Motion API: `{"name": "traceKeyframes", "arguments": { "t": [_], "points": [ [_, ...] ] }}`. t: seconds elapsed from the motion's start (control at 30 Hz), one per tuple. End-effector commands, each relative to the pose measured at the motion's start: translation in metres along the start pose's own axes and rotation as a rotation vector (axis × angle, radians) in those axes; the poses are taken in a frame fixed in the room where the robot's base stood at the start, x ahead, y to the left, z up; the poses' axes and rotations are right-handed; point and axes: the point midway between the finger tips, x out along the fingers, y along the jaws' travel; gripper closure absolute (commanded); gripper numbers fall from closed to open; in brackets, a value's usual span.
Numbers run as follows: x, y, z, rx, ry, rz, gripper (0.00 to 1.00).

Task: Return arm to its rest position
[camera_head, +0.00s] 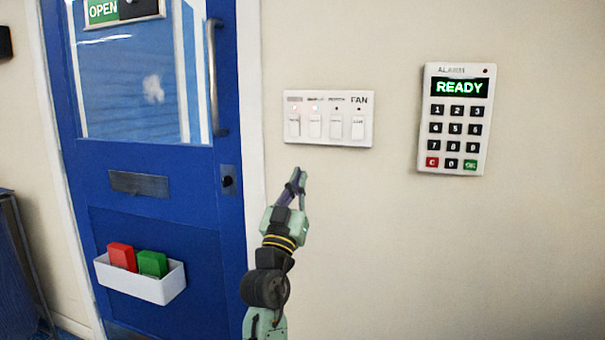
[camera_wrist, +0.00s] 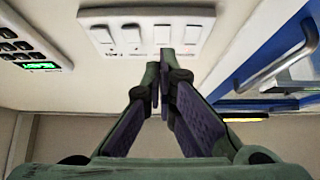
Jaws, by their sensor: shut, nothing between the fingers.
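My gripper (camera_head: 299,174) is raised in front of the wall, its fingers pointing up just below the white switch panel (camera_head: 328,140). I cannot tell whether the tips touch the panel. The panel has several rocker switches, with small red lights lit above the two left ones in the head view. The rightmost column is labelled FAN.
An alarm keypad (camera_head: 456,118) reading READY hangs on the wall at right. A blue door (camera_head: 155,225) with a metal handle (camera_head: 216,80) stands at left. A white bin (camera_head: 142,283) on it holds a red block (camera_head: 122,256) and a green block (camera_head: 153,263). The wall below the keypad is clear.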

Motion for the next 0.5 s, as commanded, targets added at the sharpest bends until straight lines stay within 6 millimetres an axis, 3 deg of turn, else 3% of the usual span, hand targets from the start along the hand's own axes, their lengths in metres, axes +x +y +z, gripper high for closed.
{"name": "traceKeyframes", "arguments": {
  "t": [0.5],
  "points": [
    [-0.0082,-0.0061,-0.0040,0.010,0.007,-0.012,1.00]
  ]
}}
